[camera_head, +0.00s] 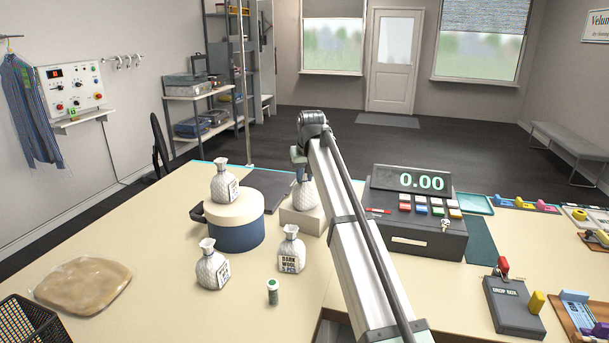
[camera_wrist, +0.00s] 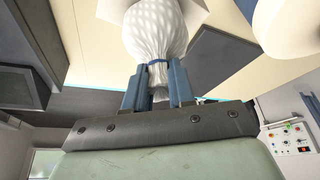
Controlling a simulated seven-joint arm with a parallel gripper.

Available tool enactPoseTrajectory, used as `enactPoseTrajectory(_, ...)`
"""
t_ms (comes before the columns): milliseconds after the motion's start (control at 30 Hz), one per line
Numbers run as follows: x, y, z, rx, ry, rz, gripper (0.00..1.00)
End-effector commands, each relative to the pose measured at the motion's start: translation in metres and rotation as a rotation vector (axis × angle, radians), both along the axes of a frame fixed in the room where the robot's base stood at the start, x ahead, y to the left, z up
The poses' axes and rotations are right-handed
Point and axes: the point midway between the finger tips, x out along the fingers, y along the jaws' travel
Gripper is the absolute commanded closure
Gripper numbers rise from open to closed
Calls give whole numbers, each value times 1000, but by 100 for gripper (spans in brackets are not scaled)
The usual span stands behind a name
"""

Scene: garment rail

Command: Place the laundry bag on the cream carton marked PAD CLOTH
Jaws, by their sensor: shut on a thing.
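A white, quilted laundry bag (camera_head: 306,193) with a gathered neck hangs upright under my gripper (camera_head: 298,156), partly hidden by my arm. In the wrist view, my gripper (camera_wrist: 158,92) is shut on the neck of this bag (camera_wrist: 157,35). A cream carton (camera_head: 299,221) stands directly below the bag; no marking on it is legible. The bag's base is at or just above the carton's top; I cannot tell whether they touch. The carton's pale top also shows behind the bag in the wrist view (camera_wrist: 192,12).
Similar bags stand on the round blue box (camera_head: 235,235) with a cream lid, on the counter (camera_head: 208,268), and beside it, marked DARK WOOL (camera_head: 291,252). A small green jar (camera_head: 272,291) is in front. The till (camera_head: 412,225) stands right of my arm.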

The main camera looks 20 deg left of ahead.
Motion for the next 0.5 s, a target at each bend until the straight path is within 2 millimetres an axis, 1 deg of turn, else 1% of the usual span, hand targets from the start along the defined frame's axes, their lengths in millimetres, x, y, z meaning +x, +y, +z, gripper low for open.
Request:
enactPoseTrajectory(33,0,0,-1,0,0,0,100)
enactPoseTrajectory(67,0,0,-2,0,0,0,74)
enactPoseTrajectory(100,0,0,-1,0,0,0,70)
enactPoseTrajectory(300,0,0,-1,0,0,0,51)
enactPoseTrajectory(500,0,0,-1,0,0,0,51)
